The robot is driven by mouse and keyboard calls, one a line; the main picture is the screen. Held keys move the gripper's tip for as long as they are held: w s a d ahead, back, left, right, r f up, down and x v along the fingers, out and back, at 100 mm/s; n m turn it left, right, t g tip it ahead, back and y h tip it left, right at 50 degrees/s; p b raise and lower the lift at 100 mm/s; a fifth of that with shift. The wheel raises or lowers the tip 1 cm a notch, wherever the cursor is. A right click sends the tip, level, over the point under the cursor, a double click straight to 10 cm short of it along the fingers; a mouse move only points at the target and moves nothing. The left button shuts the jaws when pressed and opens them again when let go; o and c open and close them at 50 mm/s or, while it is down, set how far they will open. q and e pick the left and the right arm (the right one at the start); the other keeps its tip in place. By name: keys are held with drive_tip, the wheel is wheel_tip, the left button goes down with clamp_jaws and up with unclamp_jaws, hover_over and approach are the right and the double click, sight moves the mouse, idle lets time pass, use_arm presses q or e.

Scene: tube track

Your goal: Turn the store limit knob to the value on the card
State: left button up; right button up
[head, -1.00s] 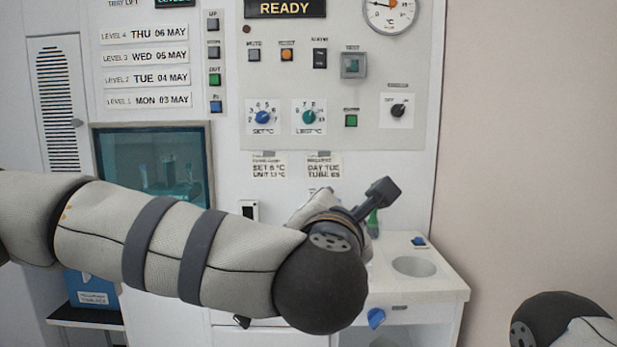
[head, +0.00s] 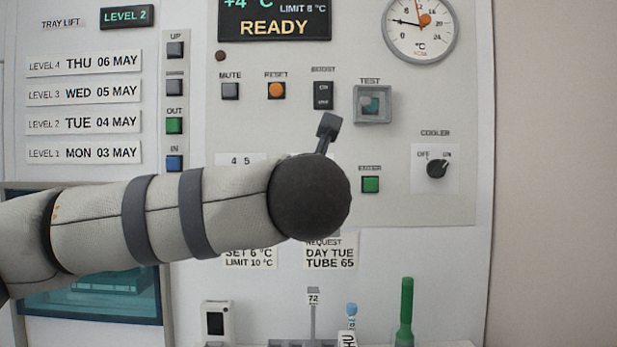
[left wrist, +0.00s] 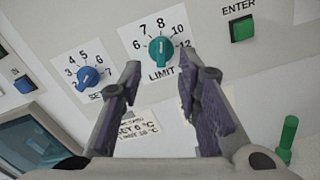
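The limit knob (left wrist: 161,50) is a teal round knob on a white dial plate, seen in the left wrist view; its white mark appears to point at 8. My left gripper (left wrist: 160,66) is open and empty, with its fingertips on either side of the knob from this camera; contact cannot be told. In the head view my left arm covers the knob, and only a dark part of the gripper (head: 328,130) shows. The card (head: 250,257) reads SET 6 °C, LIMIT 10 °C. The display (head: 275,18) reads LIMIT 8 °C and READY. My right gripper is out of view.
The blue set knob (left wrist: 88,77) sits left of the limit knob. The green ENTER button (left wrist: 241,28) is to its right.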

use_arm(q)
drive_tip(key=w, duration=0.7)
drive_tip(key=shift+f, duration=0.15)
clamp_jaws()
